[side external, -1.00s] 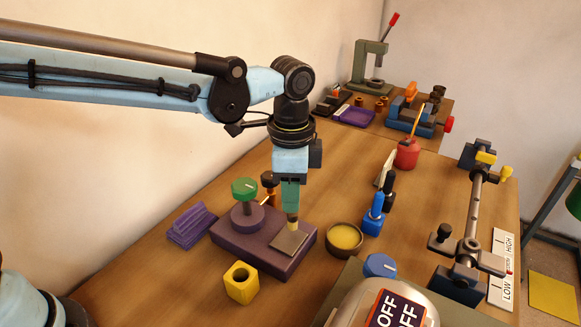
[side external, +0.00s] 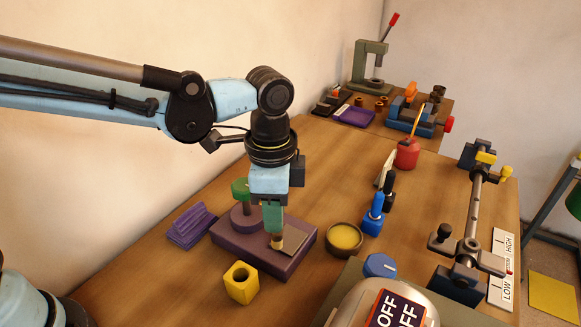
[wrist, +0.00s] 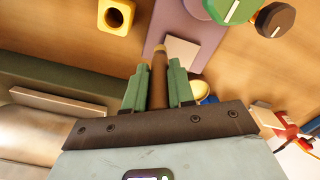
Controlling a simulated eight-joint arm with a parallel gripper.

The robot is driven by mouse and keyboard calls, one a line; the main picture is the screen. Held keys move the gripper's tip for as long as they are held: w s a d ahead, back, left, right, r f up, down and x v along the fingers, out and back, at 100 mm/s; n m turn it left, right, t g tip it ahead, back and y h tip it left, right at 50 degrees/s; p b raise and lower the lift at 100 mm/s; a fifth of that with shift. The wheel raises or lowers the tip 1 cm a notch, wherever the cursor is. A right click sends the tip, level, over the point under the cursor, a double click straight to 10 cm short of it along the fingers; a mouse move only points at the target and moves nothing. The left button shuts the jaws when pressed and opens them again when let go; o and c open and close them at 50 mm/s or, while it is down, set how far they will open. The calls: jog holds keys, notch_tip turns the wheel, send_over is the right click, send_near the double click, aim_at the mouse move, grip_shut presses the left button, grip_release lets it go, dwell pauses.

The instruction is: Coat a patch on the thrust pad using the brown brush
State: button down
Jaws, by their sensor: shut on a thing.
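My gripper (side external: 272,222) is shut on the brown brush (wrist: 158,78), which points down between the green fingers. In the side view the pale brush tip (side external: 277,242) is at the left, near part of the thrust pad (side external: 294,242). I cannot tell whether it touches. The pad is a flat grey square on the purple block (side external: 245,246). In the wrist view the pad (wrist: 182,53) shows as a pale square just right of the brush. No coated patch can be made out. The bowl of yellow paste (side external: 345,238) stands right of the block.
A green knob (side external: 240,190) stands on the purple block behind the gripper, partly hidden. A yellow hollow block (side external: 241,283) is in front. Blue (side external: 374,215) and dark (side external: 388,190) bottle-like items stand to the right. A purple ribbed piece (side external: 192,226) lies left.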

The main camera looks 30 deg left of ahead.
jog(key=shift+s+r, duration=0.15)
jog(key=shift+s, duration=0.2)
jog(key=shift+w+f, duration=0.1)
jog(key=shift+f, duration=0.1)
jog(key=shift+r, duration=3.3)
